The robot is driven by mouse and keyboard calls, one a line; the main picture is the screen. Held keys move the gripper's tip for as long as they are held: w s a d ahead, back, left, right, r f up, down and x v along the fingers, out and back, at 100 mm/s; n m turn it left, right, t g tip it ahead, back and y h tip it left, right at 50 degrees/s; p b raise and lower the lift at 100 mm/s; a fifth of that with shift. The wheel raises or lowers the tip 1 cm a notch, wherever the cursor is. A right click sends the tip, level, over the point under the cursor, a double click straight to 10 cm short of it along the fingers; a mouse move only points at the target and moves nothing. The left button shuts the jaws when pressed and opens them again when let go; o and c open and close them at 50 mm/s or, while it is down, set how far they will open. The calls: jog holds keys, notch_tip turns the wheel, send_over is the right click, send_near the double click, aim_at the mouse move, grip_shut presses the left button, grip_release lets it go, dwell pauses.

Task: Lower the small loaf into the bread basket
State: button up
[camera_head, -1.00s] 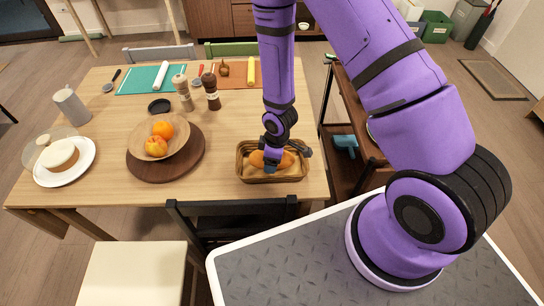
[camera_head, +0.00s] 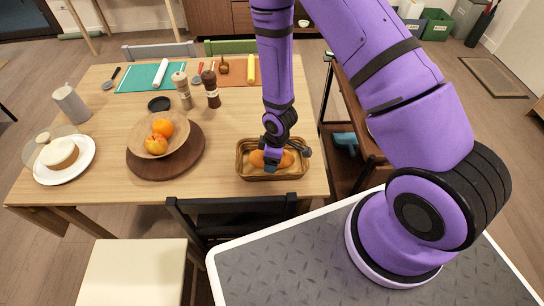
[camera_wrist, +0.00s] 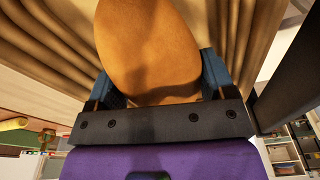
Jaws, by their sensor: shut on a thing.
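The small loaf (camera_head: 287,159) is orange-brown and shows on both sides of my gripper (camera_head: 272,163) in the head view. In the wrist view the loaf (camera_wrist: 150,45) sits between the two blue fingers of my gripper (camera_wrist: 160,80), which is shut on it. The bread basket (camera_head: 301,173) is a brown wicker tray with a tan lining, near the table's front right corner. The loaf is inside the basket's outline, low by the lining. The tan folds of the lining fill much of the wrist view. Whether the loaf's underside touches the lining is hidden.
A wooden fruit bowl (camera_head: 180,134) stands on a dark round board (camera_head: 193,163) left of the basket. Pepper mill (camera_head: 211,90) and salt mill (camera_head: 182,92) stand behind. A black chair (camera_head: 230,212) stands at the table's front edge. Bare tabletop lies left of the basket.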

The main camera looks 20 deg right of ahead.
jog(key=o, duration=0.9)
jog(key=shift+o, duration=0.2)
jog(key=r, duration=0.7)
jog(key=d+r, duration=0.1)
jog(key=r, duration=0.2)
jog(key=shift+s+r, duration=0.35)
